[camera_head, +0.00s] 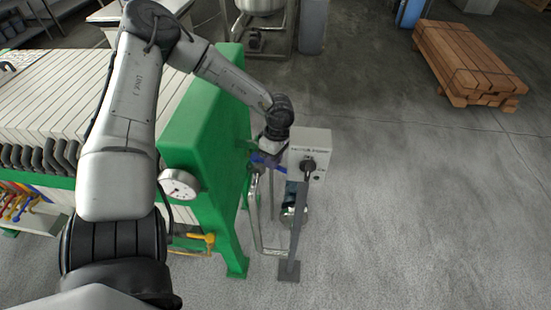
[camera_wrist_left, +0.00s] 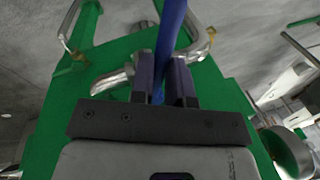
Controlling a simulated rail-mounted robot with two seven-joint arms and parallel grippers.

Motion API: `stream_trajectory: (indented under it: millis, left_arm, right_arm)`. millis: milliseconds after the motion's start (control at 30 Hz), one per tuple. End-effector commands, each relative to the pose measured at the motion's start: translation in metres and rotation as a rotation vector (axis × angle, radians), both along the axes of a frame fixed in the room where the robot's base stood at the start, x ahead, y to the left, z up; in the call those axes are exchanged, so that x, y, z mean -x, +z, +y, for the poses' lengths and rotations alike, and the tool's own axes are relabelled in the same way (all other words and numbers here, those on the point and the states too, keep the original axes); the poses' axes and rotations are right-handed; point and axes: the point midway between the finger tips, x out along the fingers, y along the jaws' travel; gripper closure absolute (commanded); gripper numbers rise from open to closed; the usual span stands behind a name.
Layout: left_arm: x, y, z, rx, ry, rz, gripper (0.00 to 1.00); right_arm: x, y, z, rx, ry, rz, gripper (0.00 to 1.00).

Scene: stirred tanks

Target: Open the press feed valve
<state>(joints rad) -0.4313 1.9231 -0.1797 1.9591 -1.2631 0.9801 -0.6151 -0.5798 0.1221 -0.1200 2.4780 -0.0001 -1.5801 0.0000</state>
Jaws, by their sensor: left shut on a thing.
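The press feed valve shows as a blue lever handle (camera_head: 257,160) beside the right side of the green press end frame (camera_head: 207,115). In the left wrist view the blue lever (camera_wrist_left: 173,25) runs up between the two fingers. My left gripper (camera_wrist_left: 163,82) is shut on this lever. In the head view the same gripper (camera_head: 268,153) reaches down from above, and it partly hides the valve. The valve body and the lever's pivot cannot be made out clearly. My right gripper is not in view.
A grey control box (camera_head: 317,143) on a post (camera_head: 294,235) stands close right of the gripper. Metal pipes (camera_head: 255,220) run below. A pressure gauge (camera_head: 180,185) and a yellow-handled valve (camera_head: 200,238) are left. Wooden beams (camera_head: 465,60) lie far right; the floor between is clear.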

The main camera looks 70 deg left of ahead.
Motion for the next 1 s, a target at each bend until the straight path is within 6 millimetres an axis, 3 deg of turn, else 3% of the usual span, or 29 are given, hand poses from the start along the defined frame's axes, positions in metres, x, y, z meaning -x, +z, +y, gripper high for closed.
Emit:
stream_trajectory:
  millis: [100,133,400,733,1000]
  left_arm:
    - [-0.001,0.000,0.000,0.002,0.002,-0.002,1.00]
    - [-0.001,0.000,0.000,0.002,0.002,-0.002,0.83]
    - [0.000,0.000,0.000,0.001,0.003,-0.001,0.58]
    - [-0.001,0.007,0.001,0.000,0.003,-0.002,0.58]
    - [-0.009,0.054,0.006,0.000,0.004,-0.005,0.58]
  right_arm:
    - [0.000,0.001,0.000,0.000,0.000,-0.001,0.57]
    - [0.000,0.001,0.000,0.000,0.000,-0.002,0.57]
    - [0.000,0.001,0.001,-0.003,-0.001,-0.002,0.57]
    - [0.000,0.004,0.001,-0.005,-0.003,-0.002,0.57]
    - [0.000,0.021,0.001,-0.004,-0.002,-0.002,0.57]
